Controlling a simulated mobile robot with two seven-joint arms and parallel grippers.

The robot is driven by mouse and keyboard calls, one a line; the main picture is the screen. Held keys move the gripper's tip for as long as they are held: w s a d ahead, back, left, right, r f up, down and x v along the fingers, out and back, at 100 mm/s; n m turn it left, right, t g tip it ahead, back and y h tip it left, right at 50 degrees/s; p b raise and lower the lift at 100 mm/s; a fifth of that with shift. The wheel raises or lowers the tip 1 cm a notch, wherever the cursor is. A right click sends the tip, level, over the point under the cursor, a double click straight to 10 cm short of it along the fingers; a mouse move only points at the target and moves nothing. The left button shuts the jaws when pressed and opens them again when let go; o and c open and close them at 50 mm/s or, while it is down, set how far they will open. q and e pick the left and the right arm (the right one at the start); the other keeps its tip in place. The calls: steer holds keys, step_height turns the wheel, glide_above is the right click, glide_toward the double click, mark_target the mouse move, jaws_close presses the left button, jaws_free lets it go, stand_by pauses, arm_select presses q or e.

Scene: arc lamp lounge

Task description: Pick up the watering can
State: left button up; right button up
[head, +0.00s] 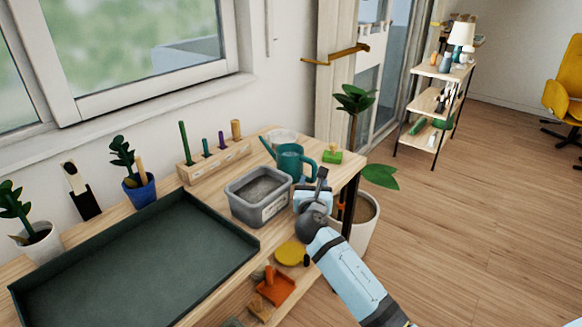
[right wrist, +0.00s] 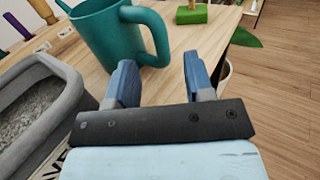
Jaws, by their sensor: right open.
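The teal watering can (head: 291,160) stands upright on the wooden table near its far right corner, with its spout to the left and its handle to the right. In the right wrist view the watering can (right wrist: 108,38) fills the upper left, its handle (right wrist: 159,40) just beyond the fingers. My right gripper (head: 320,182) is open and empty. In the right wrist view its blue fingers (right wrist: 162,76) are apart, pointing toward the handle side; the left finger looks close to the handle, but I cannot tell whether it touches. My left gripper is not in view.
A grey bin (head: 258,205) stands just left of my right gripper. A green block (head: 332,156) lies right of the can. A dark tray (head: 140,262) covers the left of the table. A potted plant (head: 362,212) stands on the floor beyond the table's right edge.

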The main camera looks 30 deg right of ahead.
mark_target(314, 175)
steer(key=x, duration=0.2)
steer(key=b+x, duration=0.1)
steer(key=x, duration=0.3)
steer(key=shift+s+d+f+b, duration=0.1)
steer(key=shift+f+b, duration=0.2)
steer(key=shift+b, duration=0.05)
steer(key=shift+r, duration=0.1)
jaws_close()
